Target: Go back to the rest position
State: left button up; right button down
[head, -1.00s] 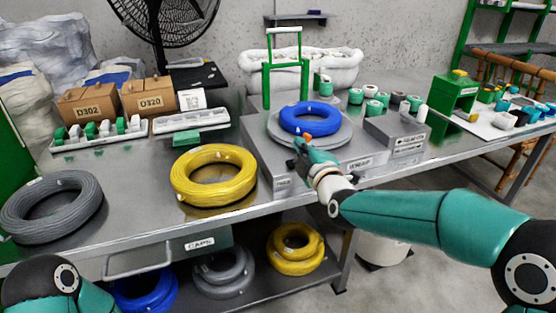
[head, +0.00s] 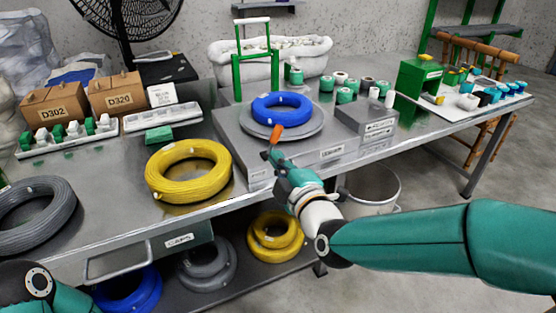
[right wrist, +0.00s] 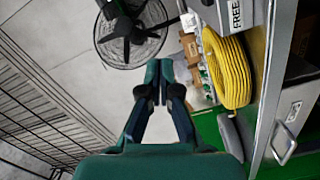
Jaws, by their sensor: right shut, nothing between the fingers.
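The blue cable coil (head: 282,108) lies on a round grey turntable plate (head: 301,133) on a metal box at the middle of the bench. My right gripper (head: 276,136) is shut and empty, in front of the coil and apart from it, near the bench's front edge. In the right wrist view the shut fingers (right wrist: 160,75) show with nothing between them. Of my left arm, only a link shows at the bottom left of the head view. My left gripper is out of view.
A yellow coil (head: 190,152) and a grey coil (head: 38,204) lie on the bench (head: 110,215). A green frame (head: 257,71) stands behind the blue coil. A green box (head: 417,78) stands further right. More coils lie on the lower shelf. The floor at lower right is clear.

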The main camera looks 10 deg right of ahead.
dwell(0.3)
jog(key=w+d+f+m+g+h, duration=0.1)
jog(key=d+f+g+h, duration=0.3)
jog(key=f, duration=1.2)
jog(key=s+d+f+m+g+y, duration=0.15)
jog(key=s+f, duration=0.25)
jog(key=f, duration=0.5)
jog(key=s+d+f+m+g+y, duration=0.1)
jog(key=s+f+m+g, duration=0.15)
jog(key=f, duration=0.65)
jog(key=s+a+f+m+g, duration=0.2)
jog(key=s+f+m+g, duration=0.35)
jog(key=s+f, duration=0.75)
jog(key=s+a+m+g+y, duration=0.2)
jog(key=s+m+g, duration=0.1)
jog(key=s+m, duration=0.55)
notch_tip(320, 180, up, 27)
jog(key=p, duration=2.6)
jog(key=shift+s+d+r+p, duration=0.15)
jog(key=shift+s+d+p, duration=0.1)
jog(key=shift+p, duration=0.1)
